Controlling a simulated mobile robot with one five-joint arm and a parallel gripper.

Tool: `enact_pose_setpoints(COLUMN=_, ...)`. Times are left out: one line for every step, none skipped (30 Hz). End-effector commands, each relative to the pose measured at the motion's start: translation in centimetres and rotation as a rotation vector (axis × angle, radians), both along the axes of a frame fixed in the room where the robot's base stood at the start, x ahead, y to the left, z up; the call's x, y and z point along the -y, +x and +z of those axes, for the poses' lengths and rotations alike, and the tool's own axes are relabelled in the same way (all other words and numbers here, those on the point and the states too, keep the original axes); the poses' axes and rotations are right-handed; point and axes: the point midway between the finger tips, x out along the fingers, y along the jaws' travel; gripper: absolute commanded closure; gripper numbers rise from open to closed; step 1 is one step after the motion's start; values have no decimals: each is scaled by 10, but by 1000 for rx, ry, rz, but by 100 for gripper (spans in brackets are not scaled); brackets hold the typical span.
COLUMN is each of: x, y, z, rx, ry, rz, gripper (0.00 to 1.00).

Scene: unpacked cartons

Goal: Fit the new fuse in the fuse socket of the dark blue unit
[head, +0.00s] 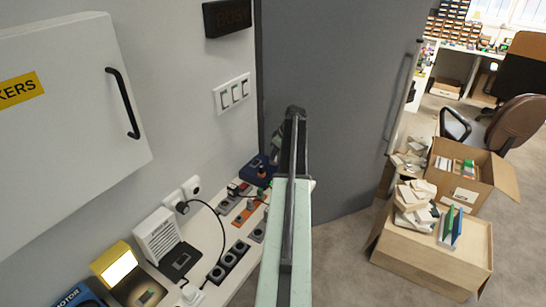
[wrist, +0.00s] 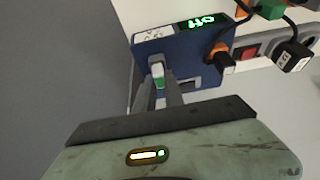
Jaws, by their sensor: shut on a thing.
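The dark blue unit (wrist: 190,45) is near the top middle of the wrist view, with a lit green display (wrist: 200,20) seen upside down. In the head view the unit (head: 256,168) stands at the far end of the white shelf, partly behind my arm. My gripper (wrist: 160,88) is shut on a small white and green fuse (wrist: 158,76), held at the unit's near face. I cannot tell whether the fuse touches the unit or sits in a socket. A dark slot (wrist: 188,86) shows to the right of the fingers. In the head view my gripper is hidden.
An orange and black plug (wrist: 223,58) with a cable is at the unit's right. A black plug (wrist: 292,56) and red switch (wrist: 249,50) lie beyond it. The shelf (head: 215,262) also carries sockets and a yellow lamp-lit device (head: 118,265). A grey door (head: 340,100) stands close by.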

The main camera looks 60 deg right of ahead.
Motion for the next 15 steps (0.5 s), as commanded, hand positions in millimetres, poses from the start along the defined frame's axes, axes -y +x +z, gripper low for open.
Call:
enact_pose_setpoints(x=0, y=0, z=-2, rx=0, ry=0, rz=0, gripper=100)
enact_pose_setpoints(x=0, y=0, z=-1, rx=0, ry=0, rz=0, gripper=100)
enact_pose_setpoints(x=0, y=0, z=-1, rx=0, ry=0, rz=0, gripper=100)
enact_pose_setpoints(x=0, y=0, z=-1, rx=0, ry=0, rz=0, gripper=100)
enact_pose_setpoints(x=0, y=0, z=-1, rx=0, ry=0, rz=0, gripper=100)
enact_pose_setpoints(x=0, y=0, z=-1, rx=0, ry=0, rz=0, gripper=100)
enact_pose_setpoints(x=0, y=0, z=-1, rx=0, ry=0, rz=0, gripper=100)
enact_pose_setpoints(x=0, y=0, z=-1, rx=0, ry=0, rz=0, gripper=81)
enact_pose_setpoints(x=0, y=0, z=-1, rx=0, ry=0, rz=0, gripper=70)
enact_pose_setpoints(x=0, y=0, z=-1, rx=0, ry=0, rz=0, gripper=62)
enact_pose_setpoints(x=0, y=0, z=-1, rx=0, ry=0, rz=0, gripper=61)
enact_pose_setpoints(x=0, y=0, z=-1, rx=0, ry=0, rz=0, gripper=61)
enact_pose_setpoints(x=0, y=0, z=-1, rx=0, ry=0, rz=0, gripper=61)
enact_pose_setpoints(x=0, y=0, z=-1, rx=0, ry=0, rz=0, gripper=61)
enact_pose_setpoints(x=0, y=0, z=-1, rx=0, ry=0, rz=0, gripper=61)
